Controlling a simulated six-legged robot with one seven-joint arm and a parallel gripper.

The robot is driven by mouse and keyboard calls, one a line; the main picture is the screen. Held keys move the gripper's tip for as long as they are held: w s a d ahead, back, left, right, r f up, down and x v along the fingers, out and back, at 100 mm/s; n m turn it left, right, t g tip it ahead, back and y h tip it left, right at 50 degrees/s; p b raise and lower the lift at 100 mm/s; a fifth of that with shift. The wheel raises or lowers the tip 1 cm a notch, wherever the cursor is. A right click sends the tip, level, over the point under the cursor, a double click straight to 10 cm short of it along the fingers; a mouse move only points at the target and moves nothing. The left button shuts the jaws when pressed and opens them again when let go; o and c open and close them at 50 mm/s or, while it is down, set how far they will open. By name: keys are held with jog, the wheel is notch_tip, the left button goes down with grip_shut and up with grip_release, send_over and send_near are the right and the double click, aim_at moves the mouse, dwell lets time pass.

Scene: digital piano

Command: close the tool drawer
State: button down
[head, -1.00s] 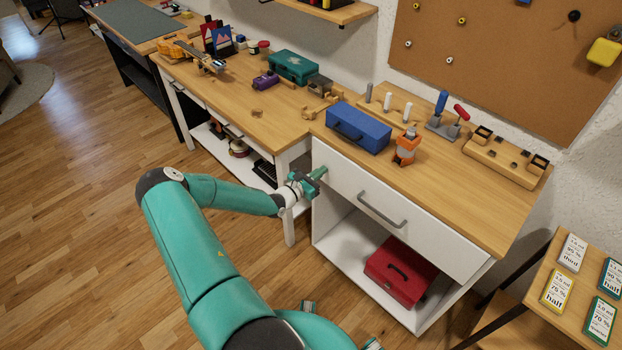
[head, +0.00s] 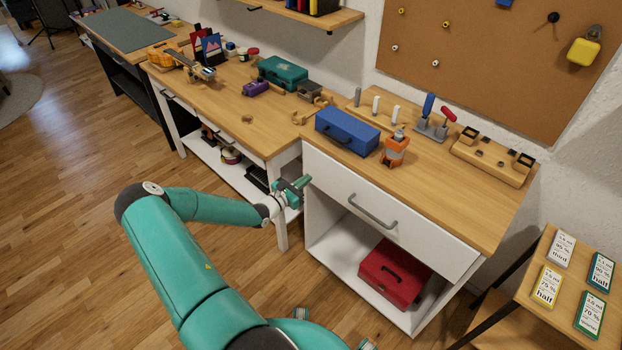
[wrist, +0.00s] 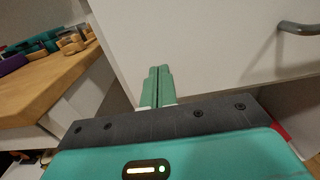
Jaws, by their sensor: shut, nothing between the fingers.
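The tool drawer (head: 410,222) is the white front with a grey bar handle (head: 372,211), under the wooden top of the right bench. No drawer interior shows, and its front looks flush or nearly flush with the cabinet. The drawer front also fills much of the wrist view (wrist: 215,40), with its handle (wrist: 299,28) at the upper right. My gripper (head: 306,181) is at the left end of the drawer front, left of the handle. Its green fingers (wrist: 158,72) are together and empty, pointing at the white front. I cannot tell whether the fingertips touch it.
A red toolbox (head: 394,273) sits in the open shelf below the drawer. A blue toolbox (head: 347,131) and an orange tool (head: 395,149) stand on the benchtop. Another wooden bench (head: 235,110) adjoins at left. A card table (head: 540,322) stands at right. Floor at left is clear.

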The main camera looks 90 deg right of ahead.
jog(key=v, duration=1)
jog(key=shift+w+a, duration=0.25)
jog(key=shift+w, duration=0.05)
jog(key=w+a+r+m+t+y, duration=0.45)
jog(key=w+a+r, duration=0.55)
jog(key=w+a, duration=0.25)
jog(key=w+a+r+m+t+y, duration=0.3)
jog(key=w+a+r+m, duration=0.3)
jog(key=w+a+r, duration=0.55)
jog(key=a+r+t+y, duration=0.2)
jog(key=a+r, duration=0.3)
jog(key=a, duration=0.5)
jog(key=s+a+r+t+y, duration=0.1)
jog(key=a+r+t, duration=0.3)
jog(key=a, duration=0.6)
jog(key=s+a+r+t+y, duration=0.1)
jog(key=a+r+t+y, duration=0.2)
jog(key=a+r, duration=0.5)
jog(key=a+t, duration=0.1)
jog(key=a, duration=0.2)
jog(key=shift+n, duration=0.35)
jog(key=shift+s+a, duration=0.1)
